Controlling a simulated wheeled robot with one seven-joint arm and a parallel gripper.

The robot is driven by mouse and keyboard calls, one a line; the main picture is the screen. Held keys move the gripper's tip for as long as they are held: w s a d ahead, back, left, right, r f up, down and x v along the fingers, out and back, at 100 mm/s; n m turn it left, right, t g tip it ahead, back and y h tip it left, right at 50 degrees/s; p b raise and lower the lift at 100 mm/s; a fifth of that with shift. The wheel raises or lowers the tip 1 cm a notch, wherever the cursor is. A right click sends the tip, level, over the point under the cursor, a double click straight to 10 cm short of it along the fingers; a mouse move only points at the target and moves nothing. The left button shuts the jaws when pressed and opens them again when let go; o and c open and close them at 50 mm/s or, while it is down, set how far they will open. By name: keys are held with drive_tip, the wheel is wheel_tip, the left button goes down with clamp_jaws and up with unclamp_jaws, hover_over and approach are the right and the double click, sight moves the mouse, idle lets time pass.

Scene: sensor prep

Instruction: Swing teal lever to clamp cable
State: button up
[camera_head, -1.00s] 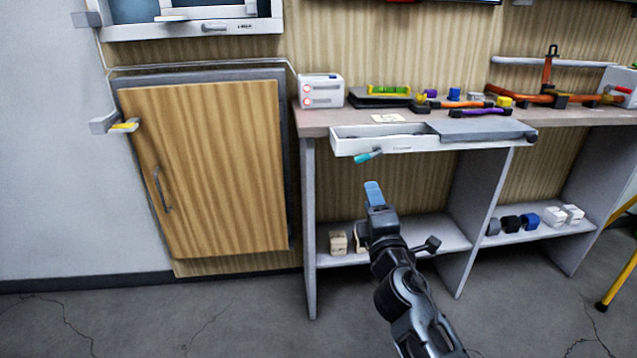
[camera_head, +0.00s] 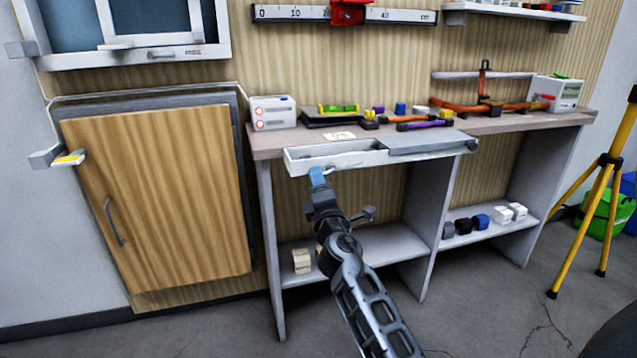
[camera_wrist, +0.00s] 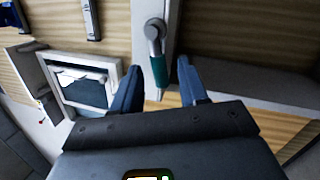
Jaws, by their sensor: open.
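The teal lever (camera_wrist: 159,70) shows in the wrist view, hanging from a grey rounded pivot (camera_wrist: 154,30) on a white front. My gripper (camera_wrist: 159,80) is open, with one blue finger on each side of the lever's teal end; I cannot tell whether either finger touches it. In the head view my gripper (camera_head: 317,177) is at the lower front edge of the white tray (camera_head: 335,165) on the workbench, near its left end. It hides the lever there. I cannot make out the cable to be clamped.
The workbench (camera_head: 268,144) carries a white box (camera_head: 272,112), a green level (camera_head: 338,108) and several coloured parts. A wooden cabinet (camera_head: 155,190) stands at left. Small blocks (camera_head: 301,261) sit on the lower shelf. A yellow tripod (camera_head: 590,205) stands at right, with open floor in front.

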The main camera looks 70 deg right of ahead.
clamp_jaws()
idle(0.3)
drive_tip(key=m, duration=0.2)
drive_tip(key=r+m+g, duration=0.1)
drive_tip(key=shift+w+r+m+h, duration=0.1)
drive_tip(key=shift+m+h, duration=0.2)
drive_tip(key=shift+m, duration=0.1)
unclamp_jaws()
drive_tip(key=shift+a, duration=0.1)
